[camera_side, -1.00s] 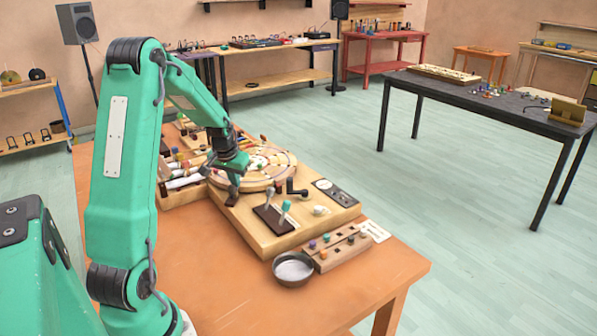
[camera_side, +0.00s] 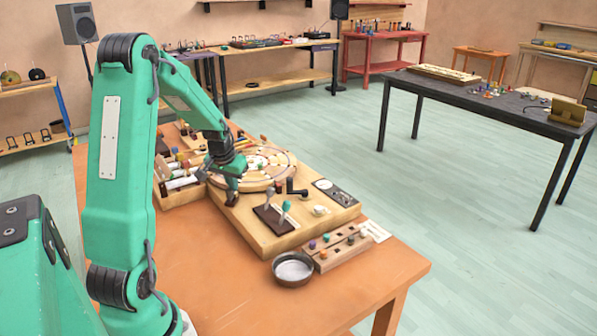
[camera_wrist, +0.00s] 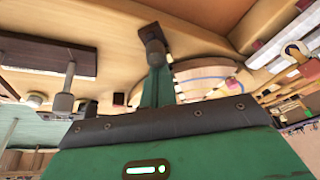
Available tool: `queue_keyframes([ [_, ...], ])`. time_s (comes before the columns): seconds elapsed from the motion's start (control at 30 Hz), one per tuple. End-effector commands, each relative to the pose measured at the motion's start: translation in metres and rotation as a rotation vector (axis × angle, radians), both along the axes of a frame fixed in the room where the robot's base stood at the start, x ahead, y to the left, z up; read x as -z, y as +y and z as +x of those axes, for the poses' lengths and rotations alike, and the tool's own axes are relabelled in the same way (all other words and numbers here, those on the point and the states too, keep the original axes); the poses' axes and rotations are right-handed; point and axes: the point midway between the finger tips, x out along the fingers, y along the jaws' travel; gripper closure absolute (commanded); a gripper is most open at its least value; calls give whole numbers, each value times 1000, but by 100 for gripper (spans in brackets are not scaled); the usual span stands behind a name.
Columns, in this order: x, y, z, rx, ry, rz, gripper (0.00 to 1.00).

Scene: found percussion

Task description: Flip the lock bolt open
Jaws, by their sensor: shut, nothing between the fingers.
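My gripper (camera_side: 232,190) is shut and empty, pointing down at the near left edge of a wooden board (camera_side: 262,236) in the side view. A small dark piece (camera_side: 231,199) lies right under the fingertips in the side view. I cannot tell whether it is the lock bolt, or whether the fingers touch it. The bolt's position cannot be read, as the gripper covers that spot.
A black crank (camera_side: 296,188) and a round disc (camera_side: 282,166) are behind. A metal bowl (camera_side: 293,279) and a peg block (camera_side: 338,252) sit at the front right. The orange table's (camera_side: 210,270) near side is clear.

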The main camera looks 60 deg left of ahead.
Motion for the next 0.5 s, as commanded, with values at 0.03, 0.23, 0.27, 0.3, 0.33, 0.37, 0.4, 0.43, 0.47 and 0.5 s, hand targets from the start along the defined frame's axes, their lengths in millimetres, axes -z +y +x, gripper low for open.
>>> queue_keyframes([
  [0.03,4,-2,-1,0,12,-11,100],
  [0.23,3,7,11,1,4,-6,100],
  [0.27,2,9,14,2,3,-5,100],
  [0.3,2,11,17,2,1,-4,100],
  [0.33,1,12,19,2,0,-3,100],
  [0.37,1,14,21,2,0,-3,100],
  [0.4,1,16,24,2,-2,-3,100],
  [0.43,1,17,26,2,-3,-2,100],
  [0.47,0,19,28,2,-4,-2,100],
  [0.5,0,21,31,3,-6,0,100],
])
